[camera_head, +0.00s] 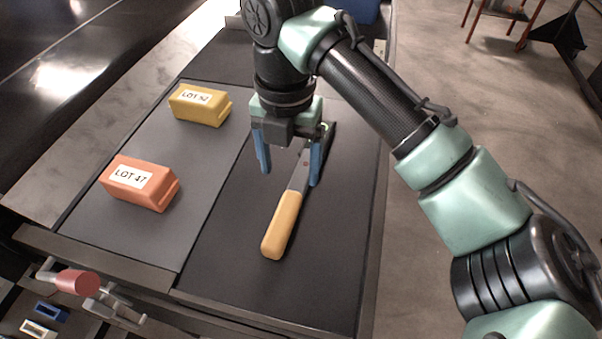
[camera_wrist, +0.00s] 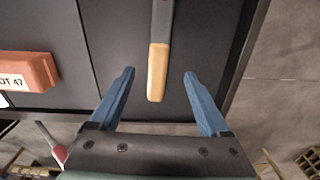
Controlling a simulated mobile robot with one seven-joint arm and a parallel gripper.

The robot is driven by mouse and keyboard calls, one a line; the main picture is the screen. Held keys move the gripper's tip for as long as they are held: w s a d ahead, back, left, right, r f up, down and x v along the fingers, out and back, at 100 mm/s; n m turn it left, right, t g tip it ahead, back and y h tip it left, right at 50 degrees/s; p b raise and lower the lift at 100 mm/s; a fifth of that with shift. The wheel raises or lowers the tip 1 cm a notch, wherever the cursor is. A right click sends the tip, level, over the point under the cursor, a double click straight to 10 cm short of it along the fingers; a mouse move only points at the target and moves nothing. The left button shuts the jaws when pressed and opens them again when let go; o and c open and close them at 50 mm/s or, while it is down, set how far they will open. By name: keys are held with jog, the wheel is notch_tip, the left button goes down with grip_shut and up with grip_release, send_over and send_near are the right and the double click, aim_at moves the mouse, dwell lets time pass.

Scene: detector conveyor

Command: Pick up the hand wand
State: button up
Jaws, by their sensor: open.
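The hand wand lies on the dark right-hand mat, with a tan handle (camera_head: 283,225) toward the front and a grey shaft running back under my gripper. Its far end is partly hidden by my gripper. My gripper (camera_head: 290,178) is open and empty above the shaft, its two blue fingers on either side of the wand in the head view. In the wrist view the wand's handle (camera_wrist: 157,72) points down between and beyond the fingertips of my gripper (camera_wrist: 160,76). I cannot tell the exact height of the fingers above the mat.
An orange block labelled LOT 47 (camera_head: 141,184) and a yellow block labelled LOT 52 (camera_head: 200,105) lie on the grey left-hand mat (camera_head: 150,235). A red-ended lever (camera_head: 77,282) stands at the front left. The dark mat (camera_head: 320,270) is clear around the handle.

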aim_at(290, 199)
notch_tip(290, 199, down, 4)
jog(key=shift+r+p, duration=0.1)
jog(key=shift+p, duration=0.25)
jog(key=shift+f+p, duration=1.2)
jog(key=shift+f, duration=1.65)
jog(key=shift+r, duration=0.1)
grip_shut()
